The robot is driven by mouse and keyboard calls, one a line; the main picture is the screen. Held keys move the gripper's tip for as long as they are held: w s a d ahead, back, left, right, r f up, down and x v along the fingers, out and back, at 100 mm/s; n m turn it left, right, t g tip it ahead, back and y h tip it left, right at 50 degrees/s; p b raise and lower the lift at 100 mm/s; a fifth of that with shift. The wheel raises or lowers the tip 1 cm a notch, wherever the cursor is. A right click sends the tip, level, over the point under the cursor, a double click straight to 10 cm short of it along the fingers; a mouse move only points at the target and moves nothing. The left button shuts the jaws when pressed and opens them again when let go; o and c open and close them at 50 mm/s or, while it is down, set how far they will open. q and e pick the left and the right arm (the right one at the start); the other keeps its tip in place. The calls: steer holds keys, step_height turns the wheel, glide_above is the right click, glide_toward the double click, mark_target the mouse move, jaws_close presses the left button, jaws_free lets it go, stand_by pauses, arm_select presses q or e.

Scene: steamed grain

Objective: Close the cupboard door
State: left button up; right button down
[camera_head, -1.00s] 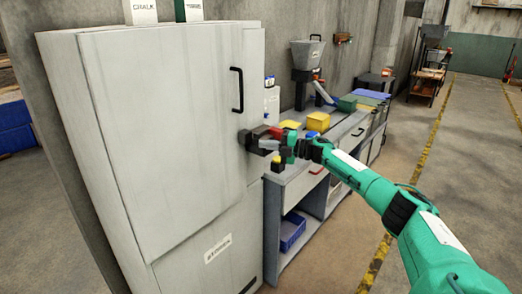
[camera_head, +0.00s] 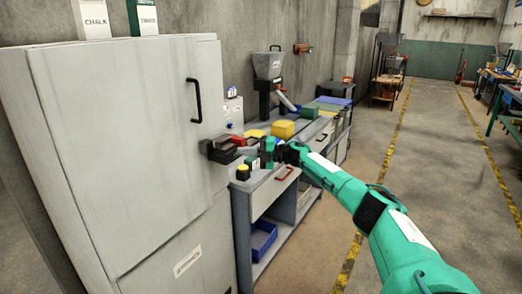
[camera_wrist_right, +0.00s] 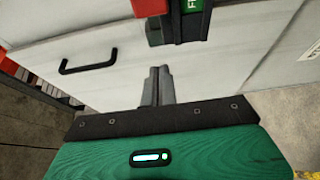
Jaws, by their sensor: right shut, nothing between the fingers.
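The cupboard (camera_head: 185,262) is a tall pale grey cabinet at the left of the head view. Its large upper door (camera_head: 120,150) carries a black bar handle (camera_head: 194,100) near its right edge. The door looks nearly flush with the body; I cannot tell whether a small gap remains. My right gripper (camera_head: 207,149) is shut and empty, at the door's right edge below the handle. I cannot tell whether it touches the door. In the right wrist view, the shut fingers (camera_wrist_right: 158,88) point toward a pale panel, with a black handle (camera_wrist_right: 88,60) to their left. My left gripper is not in view.
A workbench (camera_head: 285,185) with a red drawer handle, a yellow box (camera_head: 283,129) and a blue bin (camera_head: 262,238) stands right of the cupboard, close beneath my right forearm. Two cartons (camera_head: 93,18) stand on top of the cupboard. The floor at the right is open.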

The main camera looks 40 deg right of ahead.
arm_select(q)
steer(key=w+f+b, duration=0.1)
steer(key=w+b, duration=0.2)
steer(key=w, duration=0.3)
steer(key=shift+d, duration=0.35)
arm_select(e)
steer(key=w+d, duration=0.1)
steer(key=d, duration=0.5)
steer(key=shift+w+d+f, duration=0.15)
steer(key=shift+d+f, duration=0.2)
steer(key=shift+d, duration=0.05)
